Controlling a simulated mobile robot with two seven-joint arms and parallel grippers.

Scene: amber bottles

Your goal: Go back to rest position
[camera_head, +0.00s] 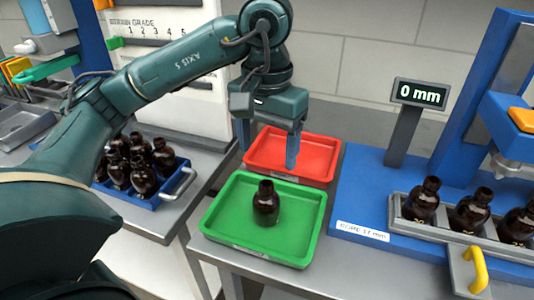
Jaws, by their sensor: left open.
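My left gripper (268,152) is open and empty, pointing down. My right gripper is not in view.
A blue crate (140,197) of several amber bottles stands at left behind my arm. At right, a blue gauge station (365,190) with a "0 mm" display (420,94) holds a grey rack (397,217) of bottles. A yellow handle (476,266) sticks up in front.

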